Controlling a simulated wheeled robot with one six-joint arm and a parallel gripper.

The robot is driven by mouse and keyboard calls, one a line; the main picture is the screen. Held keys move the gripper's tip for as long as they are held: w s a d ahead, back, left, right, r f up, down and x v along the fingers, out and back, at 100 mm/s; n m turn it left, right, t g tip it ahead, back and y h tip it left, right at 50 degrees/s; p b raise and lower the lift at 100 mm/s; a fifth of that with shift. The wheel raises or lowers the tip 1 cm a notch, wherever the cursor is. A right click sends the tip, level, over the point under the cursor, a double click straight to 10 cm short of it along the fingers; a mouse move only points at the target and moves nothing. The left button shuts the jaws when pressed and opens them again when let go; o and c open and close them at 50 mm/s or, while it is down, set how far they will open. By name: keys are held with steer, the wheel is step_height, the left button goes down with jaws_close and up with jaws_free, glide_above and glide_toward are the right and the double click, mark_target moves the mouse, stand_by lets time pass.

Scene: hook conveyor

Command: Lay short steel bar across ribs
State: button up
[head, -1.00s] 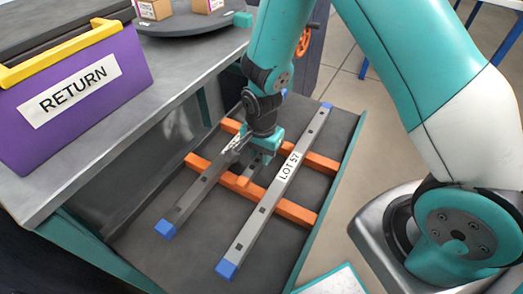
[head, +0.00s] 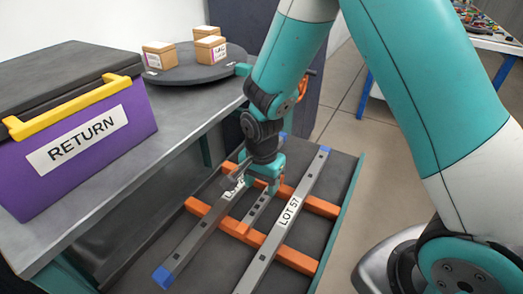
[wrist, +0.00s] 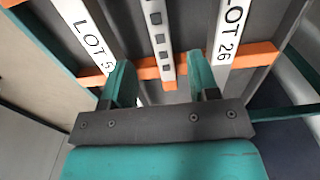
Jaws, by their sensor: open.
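The short steel bar (head: 257,208), grey with square holes, lies between two longer bars, in line with them, partly hidden by my gripper in the head view. In the wrist view the short bar (wrist: 157,35) passes over an orange rib and has an orange end. Orange ribs (head: 290,257) cross under the long bars; whether the short bar rests on both ribs is hidden. My gripper (head: 262,184) is above the short bar. In the wrist view my gripper (wrist: 161,78) is open, a finger on either side of the bar's orange end, with gaps on both sides.
The long bar LOT 57 (head: 305,187) lies right of my gripper, and the other long bar (head: 195,240), marked LOT 26 in the wrist view, lies left. Both have blue ends. A purple RETURN bin (head: 75,170) and a turntable with boxes (head: 185,70) stand on the bench.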

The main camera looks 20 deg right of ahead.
mark_target(262, 200)
step_height(262, 200, up, 11)
steer(key=p, duration=0.1)
steer(key=shift+r, duration=0.2)
